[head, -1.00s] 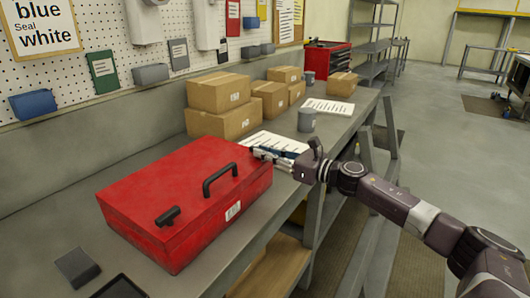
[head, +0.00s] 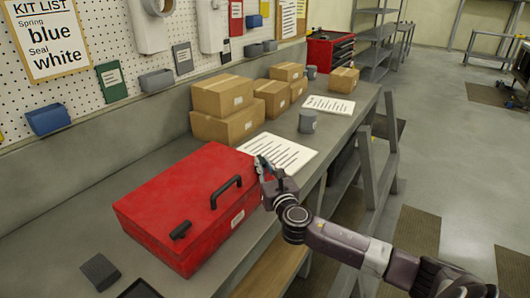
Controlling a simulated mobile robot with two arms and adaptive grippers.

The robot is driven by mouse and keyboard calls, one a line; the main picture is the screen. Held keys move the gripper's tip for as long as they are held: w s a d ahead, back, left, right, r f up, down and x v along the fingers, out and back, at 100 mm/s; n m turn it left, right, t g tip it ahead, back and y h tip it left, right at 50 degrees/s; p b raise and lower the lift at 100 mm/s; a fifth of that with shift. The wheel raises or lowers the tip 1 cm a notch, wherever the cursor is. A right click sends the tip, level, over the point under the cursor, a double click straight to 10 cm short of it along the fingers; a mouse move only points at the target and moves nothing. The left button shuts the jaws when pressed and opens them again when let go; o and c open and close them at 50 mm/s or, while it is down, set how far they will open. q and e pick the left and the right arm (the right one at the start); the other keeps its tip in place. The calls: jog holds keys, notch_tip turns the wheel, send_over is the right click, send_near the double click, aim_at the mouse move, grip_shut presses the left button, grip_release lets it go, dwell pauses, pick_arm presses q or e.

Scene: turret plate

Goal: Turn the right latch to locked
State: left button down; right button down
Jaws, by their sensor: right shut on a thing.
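A red case (head: 175,190) lies closed on the grey workbench. On its front edge are a dark carry handle (head: 226,192) and a dark left latch (head: 181,229). My right gripper (head: 262,166) is at the case's far right corner, beyond the handle, where a matching right latch would sit. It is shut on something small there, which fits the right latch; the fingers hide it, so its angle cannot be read. My left gripper is not in view.
Behind the case, a white printed sheet (head: 280,151), a grey cup (head: 308,121) and several cardboard boxes (head: 222,96) stand on the bench. A dark grey block (head: 100,271) lies near the left front. The floor at right is mostly open.

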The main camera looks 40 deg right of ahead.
jog(key=shift+w+a+r+m+g+h+p, duration=0.15)
jog(key=shift+m+g+h+p, duration=0.2)
jog(key=shift+m+h, duration=0.4)
jog(key=shift+a+f+m+g+h+p, duration=0.15)
jog(key=shift+m+g+h+p, duration=0.25)
jog(key=shift+h, duration=0.65)
jog(key=shift+m, duration=0.25)
jog(key=c, duration=1.9)
grip_release()
jog(key=shift+c, duration=0.2)
jog(key=v, duration=1.2)
jog(key=shift+w, duration=0.1)
